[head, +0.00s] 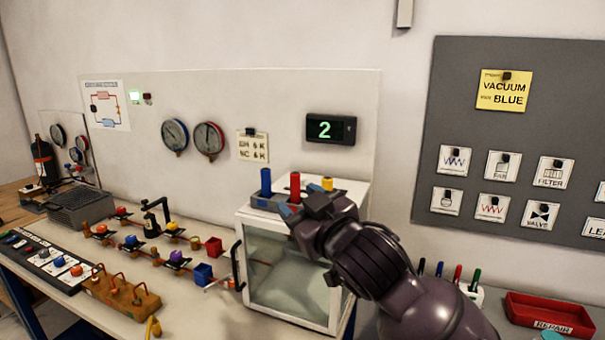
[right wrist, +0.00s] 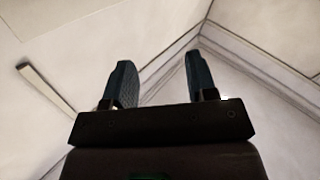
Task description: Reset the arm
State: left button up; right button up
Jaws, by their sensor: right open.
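My right gripper (head: 287,211) is raised in front of the white glass-fronted cabinet (head: 337,278), near its top edge. In the right wrist view, its two dark fingers (right wrist: 156,85) stand apart with nothing between them; behind them are only pale wall and ceiling surfaces. The cabinet's top carries a holder with a blue cylinder (head: 266,182), a red cylinder (head: 295,186) and a yellow cylinder (head: 327,184). The red one stands just behind the gripper in the head view; I cannot tell the gap. My left gripper is not in view.
A bench rig with valves (head: 176,257) and a wooden block (head: 122,290) lies left of the cabinet. Gauges (head: 209,138) and a display reading 2 (head: 331,129) are on the back panel. A red tray (head: 549,313) and markers (head: 457,273) stand right of my arm.

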jog(key=s+d+f+m+h, duration=0.2)
jog(key=d+f+m+h, duration=0.1)
jog(key=d+f, duration=0.8)
jog(key=s+d+f+m+h, duration=0.2)
jog(key=d+f, duration=0.4)
jog(key=f, duration=0.8)
jog(key=s+d+f+m+g+h, duration=0.2)
jog(key=s+d+f, duration=0.3)
jog(key=s+f, duration=0.5)
jog(key=s+d+f+m+g+h, duration=0.2)
jog(key=s+d+f, duration=0.3)
jog(key=s+f, duration=0.5)
jog(key=shift+s+d+f+h, duration=0.15)
jog(key=shift+s+d+h, duration=0.2)
jog(key=shift+d+h, duration=0.05)
